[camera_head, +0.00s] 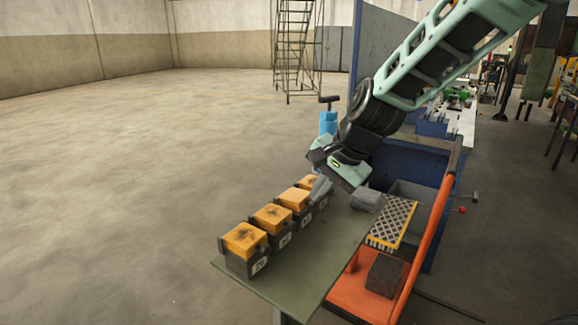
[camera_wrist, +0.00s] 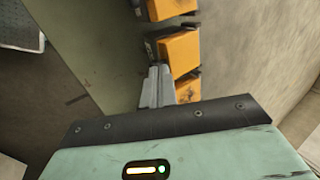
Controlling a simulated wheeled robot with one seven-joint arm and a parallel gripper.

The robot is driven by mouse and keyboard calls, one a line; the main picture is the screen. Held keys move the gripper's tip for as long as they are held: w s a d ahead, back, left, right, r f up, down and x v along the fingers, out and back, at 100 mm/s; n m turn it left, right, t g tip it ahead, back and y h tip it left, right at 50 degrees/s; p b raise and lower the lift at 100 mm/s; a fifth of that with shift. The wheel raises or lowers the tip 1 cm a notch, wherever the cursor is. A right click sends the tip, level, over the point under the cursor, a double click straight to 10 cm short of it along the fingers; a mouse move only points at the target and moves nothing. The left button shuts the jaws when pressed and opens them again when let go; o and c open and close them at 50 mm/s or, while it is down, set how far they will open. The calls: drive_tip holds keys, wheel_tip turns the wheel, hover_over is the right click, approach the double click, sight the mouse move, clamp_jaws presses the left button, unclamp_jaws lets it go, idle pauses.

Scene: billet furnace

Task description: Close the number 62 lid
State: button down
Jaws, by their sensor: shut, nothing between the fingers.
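Several dark boxes with orange lids stand in a row on a green table (camera_head: 310,262). The nearest has an orange lid (camera_head: 244,238) and a white number plate (camera_head: 259,265); the plates are too small to read surely, so I cannot tell which is number 62. Farther lids (camera_head: 273,216) (camera_head: 294,198) follow, the farthest (camera_head: 308,182) partly hidden by my gripper (camera_head: 320,189). My gripper is shut and empty beside the far boxes. In the wrist view its fingers (camera_wrist: 156,84) are together next to an orange lid (camera_wrist: 181,52); I cannot tell whether they touch.
A grey block (camera_head: 365,200) and a yellow-edged perforated plate (camera_head: 393,222) lie right of my gripper. An orange cart (camera_head: 362,296) holds a dark block (camera_head: 386,275). The floor at left is clear.

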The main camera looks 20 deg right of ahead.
drive_tip(key=shift+s+d+f, duration=0.1)
drive_tip(key=shift+s+f, duration=0.05)
drive_tip(key=shift+f, duration=0.35)
drive_tip(key=shift+s+f+b, duration=0.1)
drive_tip(key=shift+b, duration=0.25)
drive_tip(key=shift+w+a+r+p, duration=0.25)
drive_tip(key=shift+w+a+p, duration=0.2)
drive_tip(key=shift+w+p, duration=0.2)
drive_tip(key=shift+w+r+p, duration=0.1)
drive_tip(key=shift+r+p, duration=0.45)
wheel_tip(320, 180, up, 4)
drive_tip(key=p, duration=0.3)
drive_tip(key=shift+w+f+p, duration=0.1)
drive_tip(key=shift+f+p, duration=0.15)
drive_tip(key=shift+p, duration=0.1)
drive_tip(key=s+d+r+b, duration=0.2)
drive_tip(key=s+d+r, duration=0.2)
drive_tip(key=s+r, duration=0.1)
drive_tip(key=shift+s+d+r, duration=0.25)
drive_tip(key=shift+s+r, duration=0.1)
drive_tip(key=shift+s, duration=0.4)
